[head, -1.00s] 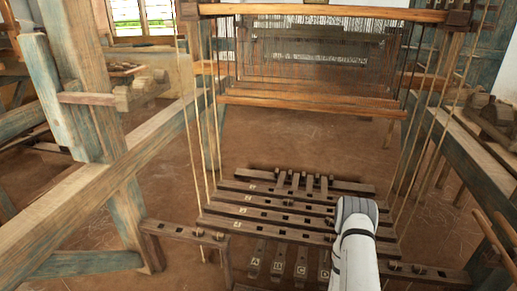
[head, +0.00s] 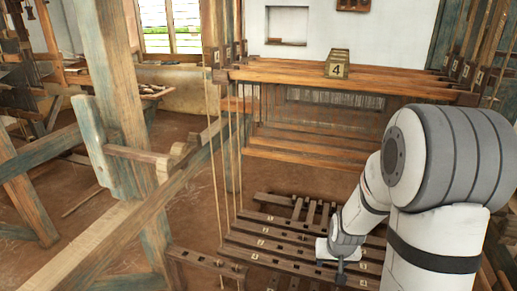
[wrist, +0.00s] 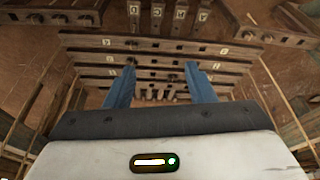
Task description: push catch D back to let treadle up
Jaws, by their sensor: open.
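In the wrist view, treadle D (wrist: 133,14) is the leftmost of the lettered treadles at the top edge, which appear upside down. Only part of it shows. Dark slotted slats (wrist: 150,60) with small pale labels and pegs cross below the letters; which peg is catch D I cannot tell. My gripper (wrist: 160,68) has two blue fingers spread apart with nothing between them. They point toward the slats; contact cannot be told. In the head view my gripper (head: 341,268) hangs over the right part of the slats, and my arm hides the ground behind it.
A pegged beam (head: 205,262) stands left of the slats. Cords (head: 235,170) hang along the left side of the loom. A wooden frame post (head: 120,120) and long side rail (head: 130,225) stand left. Shafts with a number 4 block (head: 338,65) hang above.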

